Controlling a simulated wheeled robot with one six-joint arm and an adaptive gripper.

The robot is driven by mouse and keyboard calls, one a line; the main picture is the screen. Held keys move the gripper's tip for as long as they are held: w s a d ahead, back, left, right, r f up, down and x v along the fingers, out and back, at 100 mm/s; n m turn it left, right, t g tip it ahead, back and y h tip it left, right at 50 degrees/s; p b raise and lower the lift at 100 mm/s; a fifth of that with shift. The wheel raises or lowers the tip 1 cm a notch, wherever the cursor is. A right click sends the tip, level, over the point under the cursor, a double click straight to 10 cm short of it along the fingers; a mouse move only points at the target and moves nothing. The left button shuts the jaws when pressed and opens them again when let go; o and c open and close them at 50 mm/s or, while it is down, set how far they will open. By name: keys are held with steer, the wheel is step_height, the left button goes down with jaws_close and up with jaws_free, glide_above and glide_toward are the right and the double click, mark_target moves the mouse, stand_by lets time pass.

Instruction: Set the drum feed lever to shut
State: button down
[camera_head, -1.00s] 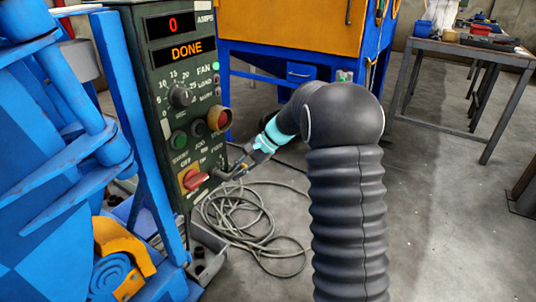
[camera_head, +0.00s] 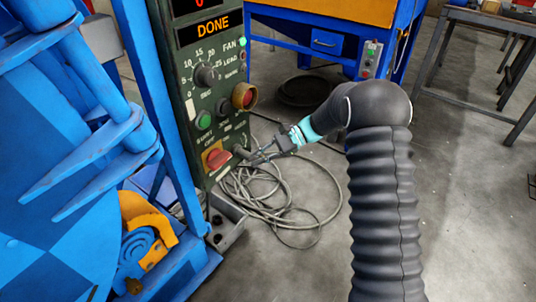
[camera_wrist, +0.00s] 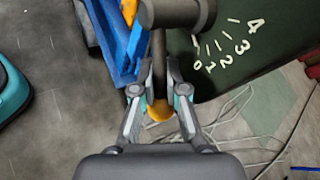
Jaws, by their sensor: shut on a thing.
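The drum feed lever is a grey shaft (camera_wrist: 159,62) with an orange knob (camera_wrist: 160,111) at its end. In the wrist view the shaft runs from a grey pivot at the top down between my fingers. My gripper (camera_wrist: 160,82) is shut on the shaft, just above the knob. White marks 0 to 4 (camera_wrist: 226,46) arc on the dark green panel beside it; the 0 is nearest the lever. In the head view my gripper (camera_head: 262,153) is at the lower right of the control panel (camera_head: 177,85), where the lever is small and partly hidden.
A red rotary switch (camera_head: 217,158) sits left of the lever, with a red knob button (camera_head: 244,96) above. The blue drum machine (camera_head: 60,190) stands close at left. Cables (camera_head: 290,210) lie coiled on the floor below. Open floor (camera_head: 480,210) lies to the right.

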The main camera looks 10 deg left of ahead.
steer(key=shift+s+f, duration=0.15)
steer(key=shift+s, duration=0.05)
steer(key=c, duration=1.2)
jaws_free()
steer(key=shift+a, duration=0.1)
steer(key=shift+w, duration=0.15)
steer(key=shift+w+d+r, duration=0.15)
steer(key=shift+d+r, duration=0.1)
steer(key=shift+d, duration=0.15)
steer(key=v, duration=1.1)
